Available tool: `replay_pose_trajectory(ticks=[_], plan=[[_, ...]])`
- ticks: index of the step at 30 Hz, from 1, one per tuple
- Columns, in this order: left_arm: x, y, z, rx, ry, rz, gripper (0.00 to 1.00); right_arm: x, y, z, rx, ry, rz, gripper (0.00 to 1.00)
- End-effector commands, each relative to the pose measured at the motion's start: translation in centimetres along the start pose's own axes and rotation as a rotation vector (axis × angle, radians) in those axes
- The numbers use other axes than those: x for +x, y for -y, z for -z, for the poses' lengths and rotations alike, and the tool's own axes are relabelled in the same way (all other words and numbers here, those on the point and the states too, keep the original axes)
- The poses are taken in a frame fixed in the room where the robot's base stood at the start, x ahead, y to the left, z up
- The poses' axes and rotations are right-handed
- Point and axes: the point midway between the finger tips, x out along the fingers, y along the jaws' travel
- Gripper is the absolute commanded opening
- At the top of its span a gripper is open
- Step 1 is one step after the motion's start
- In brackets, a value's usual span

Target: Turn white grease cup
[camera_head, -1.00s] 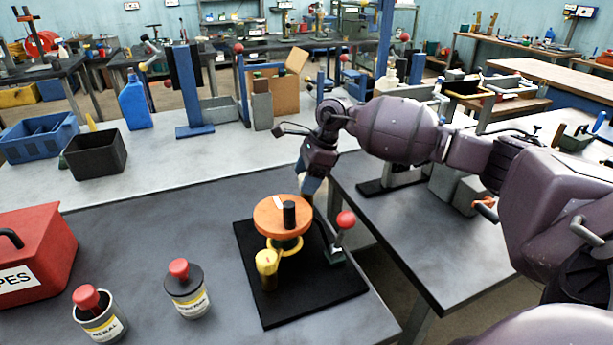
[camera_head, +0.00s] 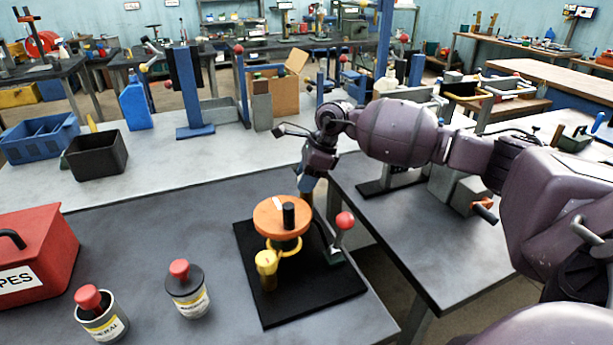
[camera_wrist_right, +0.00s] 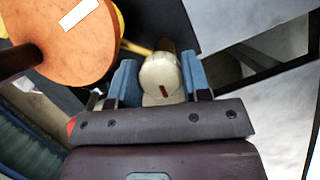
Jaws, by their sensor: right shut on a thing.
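The white grease cup (camera_wrist_right: 158,72) shows in the right wrist view as a rounded, off-white cap with a small dark red mark. My right gripper (camera_wrist_right: 160,80) has a blue finger on each side of it and is shut on it. In the head view my right gripper (camera_head: 306,188) points down just behind the orange wheel (camera_head: 270,217), and the cup is hidden there. The wheel has a black knob and a white stripe and stands on a black base plate (camera_head: 330,289). My left gripper is in neither view.
A yellow cup (camera_head: 266,262) stands in front of the wheel, and a red-knobbed lever (camera_head: 345,221) to its right. Two red-capped cans (camera_head: 187,292) (camera_head: 101,318) and a red box (camera_head: 35,250) stand to the left.

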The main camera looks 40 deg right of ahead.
Motion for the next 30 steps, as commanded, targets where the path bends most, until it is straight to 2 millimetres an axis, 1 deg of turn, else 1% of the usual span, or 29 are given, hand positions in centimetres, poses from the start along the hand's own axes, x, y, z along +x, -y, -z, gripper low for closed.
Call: replay_pose_trajectory(ticks=[1,8,15,18,24,30], plan=[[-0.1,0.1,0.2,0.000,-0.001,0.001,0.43,-0.3,-0.1,-0.1,0.028,0.000,0.014,0.20],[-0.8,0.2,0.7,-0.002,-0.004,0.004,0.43,-0.4,0.0,-0.1,0.209,0.001,0.089,0.20],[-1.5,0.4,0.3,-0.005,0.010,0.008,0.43,-0.3,0.0,-0.1,0.396,0.002,0.167,0.20],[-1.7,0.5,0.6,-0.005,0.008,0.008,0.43,-0.3,0.0,-0.1,0.464,0.001,0.195,0.20],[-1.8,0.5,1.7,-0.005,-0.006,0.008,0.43,-0.2,0.0,-0.1,0.570,0.000,0.238,0.20],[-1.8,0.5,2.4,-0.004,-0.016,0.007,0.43,-0.1,0.1,0.0,0.631,0.001,0.262,0.20]])
